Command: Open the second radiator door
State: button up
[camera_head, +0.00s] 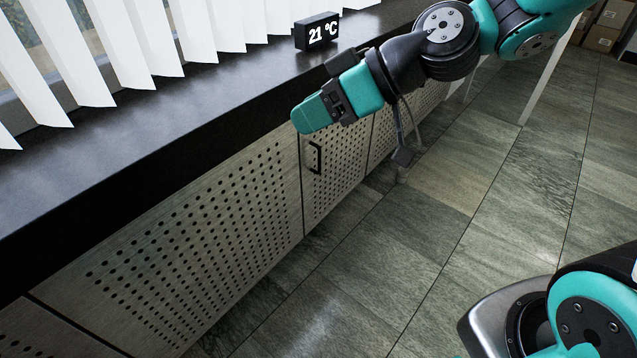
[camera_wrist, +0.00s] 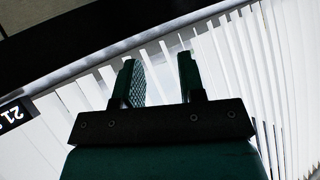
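A perforated metal radiator door (camera_head: 335,170) with a black upright handle (camera_head: 315,158) sits under the black sill in the head view. It looks shut, flush with its neighbours. My gripper (camera_head: 312,114) is in front of the sill edge, just above the handle in the picture, and hides the door's upper part. I cannot tell its exact distance from the door. In the wrist view my gripper (camera_wrist: 159,80) has its two fingers apart with nothing between them. No radiator door or handle is clear in the wrist view.
A wide perforated panel (camera_head: 190,235) lies left of the handled door and another panel (camera_head: 385,135) lies right. A "21 °C" display (camera_head: 317,32) stands on the black sill (camera_head: 200,95), below white vertical blinds (camera_head: 140,40). The tiled floor (camera_head: 450,200) in front is clear.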

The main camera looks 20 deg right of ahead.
jog(key=w+d+f+t+y+b, duration=0.1)
jog(key=w+f+t+b, duration=0.1)
jog(key=w+f+b, duration=0.4)
jog(key=w+d+f+t+b, duration=0.15)
jog(key=f+b, duration=0.25)
jog(key=f, duration=0.4)
jog(key=m+t+h+b, duration=0.45)
jog(key=t+b, duration=0.45)
jog(key=b, duration=1.1)
send_near(320, 157)
jog(key=shift+m, duration=0.55)
jog(key=p+x, duration=0.9)
jog(key=p, duration=0.5)
jog(key=shift+w+a, duration=0.15)
jog(key=shift+w, duration=0.2)
jog(key=shift+w+a, duration=0.1)
jog(key=shift+w, duration=0.3)
grip_shut()
